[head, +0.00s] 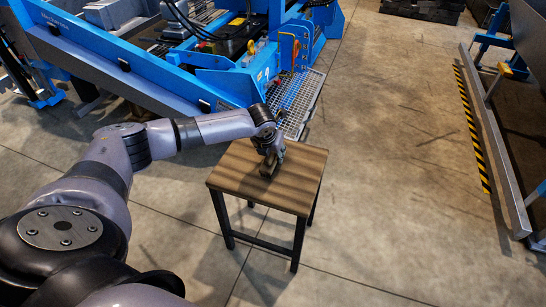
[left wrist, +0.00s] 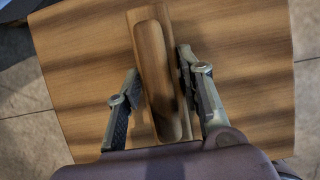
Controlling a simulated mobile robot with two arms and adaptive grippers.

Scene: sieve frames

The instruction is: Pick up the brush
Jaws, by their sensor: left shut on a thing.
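The brush (left wrist: 156,80) is a long wooden block with a rounded raised handle, seen lengthwise between my fingers in the left wrist view. In the head view the brush (head: 266,171) is small and partly hidden under my left gripper (head: 272,160). My left gripper, also in the wrist view (left wrist: 158,66), points down with one finger on each long side of the brush and is shut on it. The brush is at or close to the tabletop; I cannot tell whether it touches. Any bristles are hidden. My right gripper is not in view.
A small wooden-topped table (head: 305,165) with dark legs stands on the concrete floor. A large blue machine (head: 230,85) with a metal grating (head: 298,100) is just behind it. Open floor (head: 400,150) lies to the right, up to a yellow-black striped edge (head: 470,130).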

